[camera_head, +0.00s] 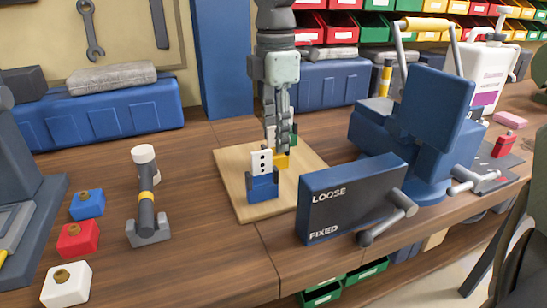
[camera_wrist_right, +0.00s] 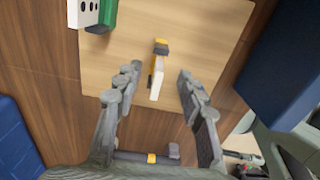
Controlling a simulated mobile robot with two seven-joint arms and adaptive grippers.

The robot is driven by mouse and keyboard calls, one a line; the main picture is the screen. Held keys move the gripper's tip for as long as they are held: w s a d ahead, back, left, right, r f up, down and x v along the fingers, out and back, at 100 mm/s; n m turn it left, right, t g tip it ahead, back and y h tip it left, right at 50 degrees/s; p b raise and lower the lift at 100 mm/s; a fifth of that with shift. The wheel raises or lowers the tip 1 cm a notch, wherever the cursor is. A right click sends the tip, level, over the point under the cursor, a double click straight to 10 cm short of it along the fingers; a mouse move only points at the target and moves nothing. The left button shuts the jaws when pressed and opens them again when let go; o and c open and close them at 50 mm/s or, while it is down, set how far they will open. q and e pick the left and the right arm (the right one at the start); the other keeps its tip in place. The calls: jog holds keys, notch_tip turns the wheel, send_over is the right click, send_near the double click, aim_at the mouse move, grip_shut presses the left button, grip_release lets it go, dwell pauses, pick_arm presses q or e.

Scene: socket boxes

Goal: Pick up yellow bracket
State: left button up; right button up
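The yellow bracket (camera_head: 281,161) is on the light wooden board (camera_head: 232,180), just below my right gripper (camera_head: 280,150) in the head view. The right wrist view shows a small upright piece with a yellow edge (camera_wrist_right: 158,42), a dark part and a pale face. It lies between the spread fingers of my right gripper (camera_wrist_right: 158,73), with gaps on both sides. The fingers point down and are open; no contact shows. A white plate with black holes (camera_head: 262,160) stands in a blue block (camera_head: 262,188) beside the bracket. My left gripper is out of view.
A dark panel marked LOOSE and FIXED (camera_head: 350,198) and a blue vise (camera_head: 435,110) stand right of the board. A green piece (camera_wrist_right: 108,15) is beside the white plate.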

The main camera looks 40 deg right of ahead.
aim_at(274, 153)
jog(key=f, duration=0.4)
jog(key=shift+w+f+p, duration=0.1)
jog(key=shift+w+p, duration=0.1)
jog(key=shift+p, duration=0.1)
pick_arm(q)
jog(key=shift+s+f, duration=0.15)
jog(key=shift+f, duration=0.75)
pick_arm(e)
jog(key=shift+c, duration=0.4)
grip_shut()
